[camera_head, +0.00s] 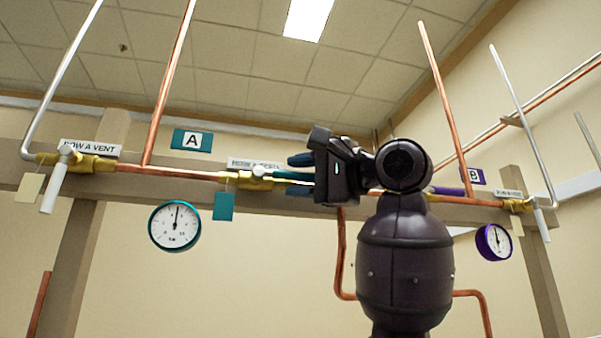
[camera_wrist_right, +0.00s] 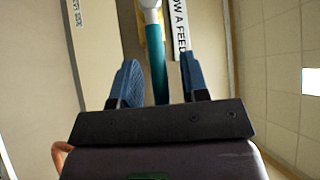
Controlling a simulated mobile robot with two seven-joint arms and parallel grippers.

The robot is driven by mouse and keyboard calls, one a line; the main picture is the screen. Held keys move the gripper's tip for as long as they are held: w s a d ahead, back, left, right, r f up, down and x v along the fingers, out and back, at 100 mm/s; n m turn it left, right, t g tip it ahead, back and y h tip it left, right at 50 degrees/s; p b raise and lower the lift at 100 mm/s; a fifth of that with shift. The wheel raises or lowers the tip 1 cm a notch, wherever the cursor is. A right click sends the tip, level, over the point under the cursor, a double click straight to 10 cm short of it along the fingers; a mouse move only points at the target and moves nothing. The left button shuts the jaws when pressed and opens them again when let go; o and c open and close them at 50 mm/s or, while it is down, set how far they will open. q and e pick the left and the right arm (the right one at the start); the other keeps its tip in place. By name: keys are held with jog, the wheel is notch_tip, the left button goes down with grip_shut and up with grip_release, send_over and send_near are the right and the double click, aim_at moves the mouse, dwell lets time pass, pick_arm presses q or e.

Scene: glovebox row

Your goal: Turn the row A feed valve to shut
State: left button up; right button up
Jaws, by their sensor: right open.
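The row A feed valve (camera_head: 258,178) is a brass body on the copper pipe with a white hub. Its teal lever (camera_head: 285,174) points right, along the pipe, and its far end is hidden by my right gripper. My right gripper (camera_head: 299,174) comes in from the right with its blue fingers open, one above and one below the lever. In the right wrist view, the teal lever (camera_wrist_right: 157,70) runs between the open fingers (camera_wrist_right: 158,75), with a visible gap on each side. My left gripper is in neither view.
The row A vent valve (camera_head: 84,162) is at left, its white handle hanging down. A teal tag (camera_head: 223,206) and a teal-rimmed gauge (camera_head: 175,226) hang below the pipe. A vertical copper pipe (camera_head: 169,80) rises left of the feed valve. Row B's purple gauge (camera_head: 494,242) is at right.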

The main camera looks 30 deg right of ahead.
jog(key=shift+c, duration=0.3)
grip_shut()
jog(key=shift+f, duration=0.15)
